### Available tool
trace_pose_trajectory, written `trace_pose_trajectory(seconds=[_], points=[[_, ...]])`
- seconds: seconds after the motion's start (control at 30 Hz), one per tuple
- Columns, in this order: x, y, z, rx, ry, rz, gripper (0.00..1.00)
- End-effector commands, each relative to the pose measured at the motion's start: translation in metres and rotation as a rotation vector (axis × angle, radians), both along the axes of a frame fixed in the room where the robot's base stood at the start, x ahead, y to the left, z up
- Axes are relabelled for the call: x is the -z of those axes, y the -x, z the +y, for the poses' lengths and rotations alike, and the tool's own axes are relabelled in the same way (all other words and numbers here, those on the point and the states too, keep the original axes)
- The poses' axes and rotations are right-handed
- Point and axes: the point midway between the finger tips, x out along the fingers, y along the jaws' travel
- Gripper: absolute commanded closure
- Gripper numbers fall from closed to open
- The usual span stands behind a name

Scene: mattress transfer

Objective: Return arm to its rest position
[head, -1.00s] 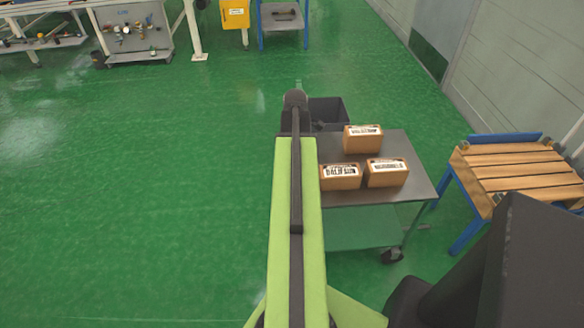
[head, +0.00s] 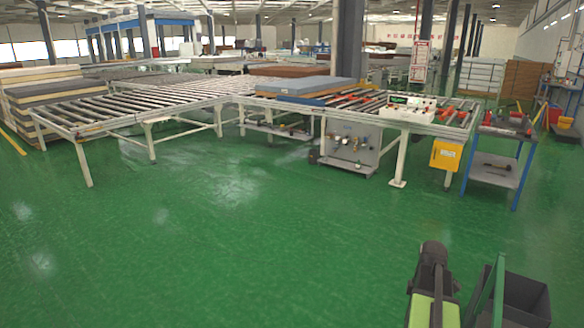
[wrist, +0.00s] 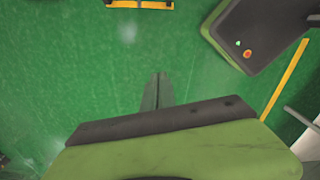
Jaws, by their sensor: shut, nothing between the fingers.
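My gripper (wrist: 157,92) shows in the wrist view as two dark fingers close together, over bare green floor, with nothing between them. My arm (head: 433,285), lime green and black, rises into the lower right of the head view. The gripper's fingers cannot be made out there. A blue-grey mattress (head: 303,87) lies on the roller conveyor (head: 180,101) across the middle of the head view. A stack of mattresses (head: 45,95) stands at the far left.
A dark open bin (head: 525,298) stands just right of my arm. A blue-legged tool stand (head: 494,172) and a yellow box (head: 446,155) are by the conveyor's right end. Green floor (head: 220,250) is clear in front. A yellow floor line (wrist: 285,82) runs at right.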

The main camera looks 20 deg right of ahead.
Motion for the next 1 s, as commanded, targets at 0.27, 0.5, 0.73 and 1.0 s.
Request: trace_pose_trajectory(seconds=[0.27, 0.5, 0.73, 1.0], points=[[-0.014, -0.104, 0.221, -0.242, 0.0, 0.001, 1.0], [-0.021, -0.11, 0.371, -0.053, 0.001, 0.001, 1.0], [-0.021, -0.093, 0.412, 0.41, 0.001, 0.001, 1.0], [-0.021, -0.091, 0.41, 0.858, 0.001, 0.001, 1.0]])
